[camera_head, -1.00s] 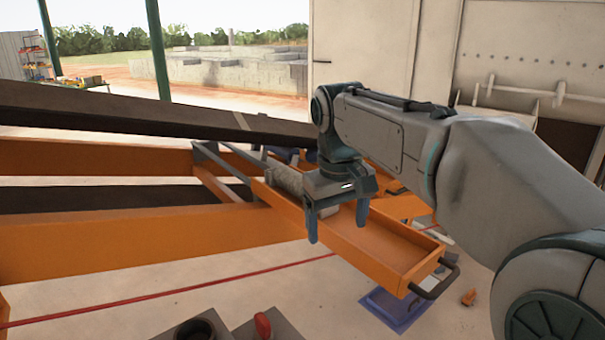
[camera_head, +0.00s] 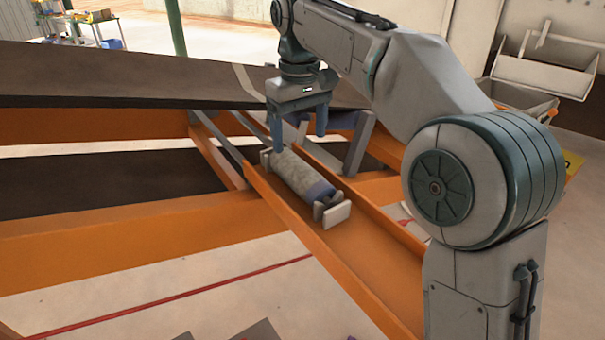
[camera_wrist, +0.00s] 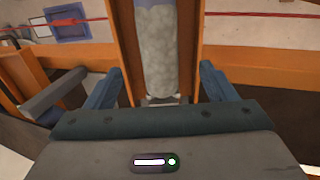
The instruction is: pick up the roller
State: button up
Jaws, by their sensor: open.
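The roller (camera_head: 302,176) is a grey, dusty cylinder lying lengthwise in an orange tray (camera_head: 375,262). A pale bracket stands at its near end, and a bluish band shows close to that end. My gripper (camera_head: 299,143) is open and points down over the far end of the roller, apart from it as far as I can tell. In the wrist view the roller (camera_wrist: 157,50) runs up from between the two blue fingers (camera_wrist: 160,85), with nothing held. The roller's far end is partly hidden behind a finger in the head view.
A dark conveyor belt (camera_head: 120,85) slopes behind the tray, close to my gripper. Orange beams (camera_head: 100,235) of the frame lie to the left. Grey metal struts (camera_head: 358,145) stand right of the roller. The near part of the tray is empty.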

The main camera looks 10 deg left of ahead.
aim_at(300, 166)
jog(key=f, duration=0.6)
jog(key=shift+w, duration=0.2)
jog(key=shift+f+p, duration=0.4)
jog(key=shift+f, duration=1.95)
jog(key=shift+r, duration=0.1)
jog(key=c, duration=1.5)
